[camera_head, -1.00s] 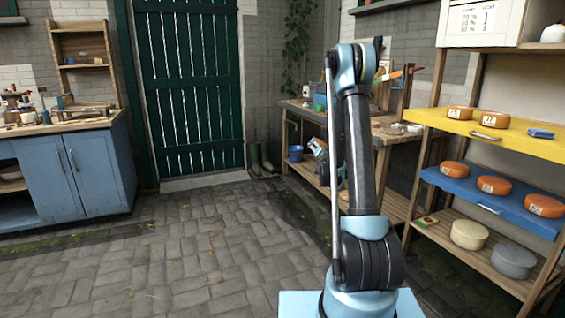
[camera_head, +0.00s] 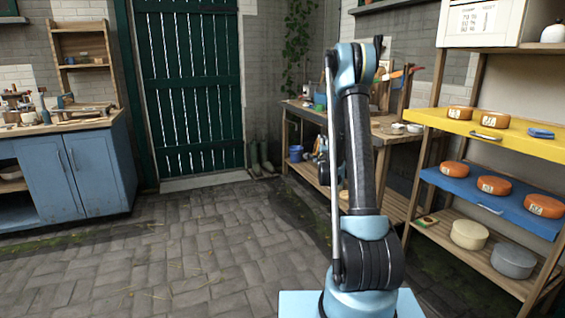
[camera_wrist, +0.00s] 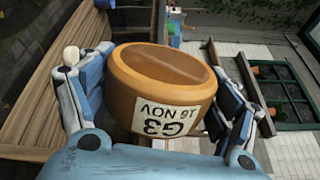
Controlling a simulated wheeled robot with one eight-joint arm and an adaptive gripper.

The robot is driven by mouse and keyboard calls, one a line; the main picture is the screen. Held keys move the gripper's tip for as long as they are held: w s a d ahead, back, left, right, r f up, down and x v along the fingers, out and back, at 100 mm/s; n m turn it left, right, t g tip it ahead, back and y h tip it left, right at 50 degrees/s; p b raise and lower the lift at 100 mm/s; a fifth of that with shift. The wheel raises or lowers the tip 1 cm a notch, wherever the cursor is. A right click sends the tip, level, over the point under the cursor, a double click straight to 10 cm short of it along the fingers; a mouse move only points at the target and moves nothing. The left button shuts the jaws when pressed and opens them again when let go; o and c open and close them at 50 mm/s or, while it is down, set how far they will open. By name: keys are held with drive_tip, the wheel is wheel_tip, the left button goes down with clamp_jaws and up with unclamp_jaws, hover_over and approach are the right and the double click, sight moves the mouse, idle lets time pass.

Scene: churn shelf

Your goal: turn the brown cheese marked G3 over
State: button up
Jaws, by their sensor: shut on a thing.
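The brown cheese marked G3 (camera_wrist: 163,78) fills the middle of the wrist view. It is a thick round wheel, tilted, with one flat face showing at the top. Its white label, reading G3 and 16 NOV, faces the camera upside down in the picture. My gripper (camera_wrist: 165,88) is shut on the cheese, with a blue finger against each side. The cheese's far side is hidden. In the head view my arm hides the cheese, and only a little of my wrist shows left of the arm, in front of the workbench.
At right a rack has a yellow shelf (camera_head: 525,143) with two orange cheeses and a blue item, a blue shelf (camera_head: 462,189) with three orange cheeses, and pale wheels on a wooden shelf below. The workbench (camera_head: 388,140) stands behind my arm. The paved floor at left is clear.

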drive_tip(key=m, duration=0.4)
drive_tip(key=shift+a, duration=0.1)
drive_tip(key=m, duration=0.3)
drive_tip(key=shift+m, duration=0.4)
drive_tip(key=m, duration=0.3)
drive_tip(key=shift+m, duration=0.4)
drive_tip(key=m, duration=0.3)
drive_tip(key=shift+a+m, duration=0.1)
drive_tip(key=shift+m, duration=0.3)
